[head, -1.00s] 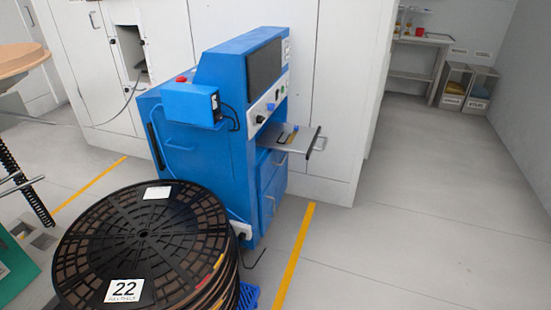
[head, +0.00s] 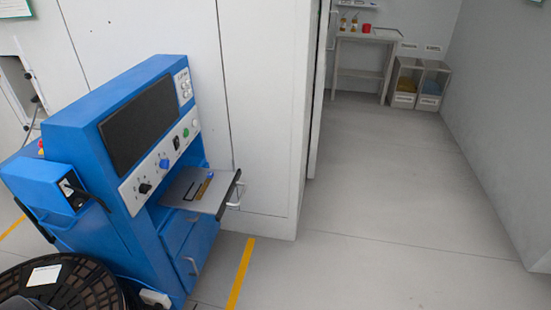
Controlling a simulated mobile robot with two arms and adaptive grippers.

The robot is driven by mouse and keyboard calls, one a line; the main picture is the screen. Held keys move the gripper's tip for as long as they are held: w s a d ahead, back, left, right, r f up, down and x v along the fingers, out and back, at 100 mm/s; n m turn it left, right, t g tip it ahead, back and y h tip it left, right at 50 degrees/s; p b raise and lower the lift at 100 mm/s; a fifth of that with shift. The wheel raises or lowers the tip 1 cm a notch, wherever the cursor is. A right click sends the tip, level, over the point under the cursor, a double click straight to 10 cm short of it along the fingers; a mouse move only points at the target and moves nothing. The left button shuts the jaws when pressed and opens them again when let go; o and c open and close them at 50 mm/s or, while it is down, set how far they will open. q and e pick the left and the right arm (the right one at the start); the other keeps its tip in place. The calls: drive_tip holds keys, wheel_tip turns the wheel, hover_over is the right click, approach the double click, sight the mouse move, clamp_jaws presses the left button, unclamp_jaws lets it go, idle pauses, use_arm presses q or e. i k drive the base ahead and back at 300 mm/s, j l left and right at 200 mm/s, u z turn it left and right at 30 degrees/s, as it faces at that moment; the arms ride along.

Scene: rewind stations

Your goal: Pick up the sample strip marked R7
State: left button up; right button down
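A grey pull-out shelf (head: 210,205) sticks out from the right side of the blue machine (head: 100,150). On it lie a small brownish strip-like piece (head: 204,187) and a thin dark piece (head: 189,190). They are too small for me to read any mark, so I cannot tell whether either is the strip R7. Neither of my grippers shows in the head view.
A stack of black reels (head: 85,285) stands at the lower left, close to the machine. A yellow floor line (head: 241,272) runs by the machine's right. The grey floor (head: 370,200) to the right is clear. A shelf table (head: 366,40) and two bins (head: 418,85) stand at the back.

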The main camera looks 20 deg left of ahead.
sight(210, 174)
drive_tip(key=i+u, duration=0.1)
drive_tip(key=i, duration=0.35)
drive_tip(key=i+l+u, duration=0.1)
drive_tip(key=i, duration=0.35)
drive_tip(key=i+l+u, duration=0.15)
drive_tip(key=i, duration=0.3)
